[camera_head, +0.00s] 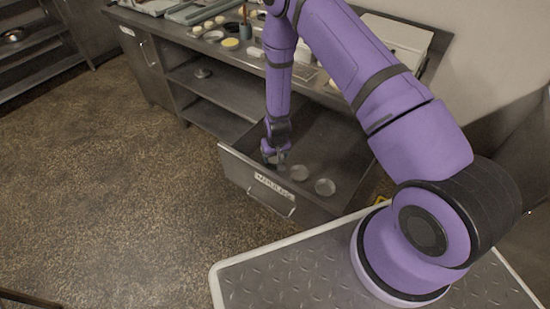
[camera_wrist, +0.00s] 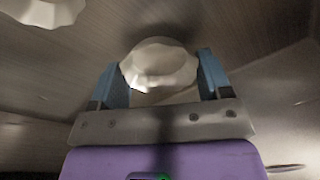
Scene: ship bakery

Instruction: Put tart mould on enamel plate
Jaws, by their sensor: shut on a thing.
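My gripper (camera_head: 274,164) reaches down into an open drawer. In the wrist view its blue fingers (camera_wrist: 160,80) are shut on a pale, fluted tart mould (camera_wrist: 158,62). The held mould is mostly hidden by my gripper in the head view. Part of another mould (camera_wrist: 42,11) shows at the top left of the wrist view. I cannot pick out the enamel plate for certain; a pale round dish (camera_head: 213,36) stands on the counter.
The labelled drawer front (camera_head: 240,172) and its side walls surround my gripper.

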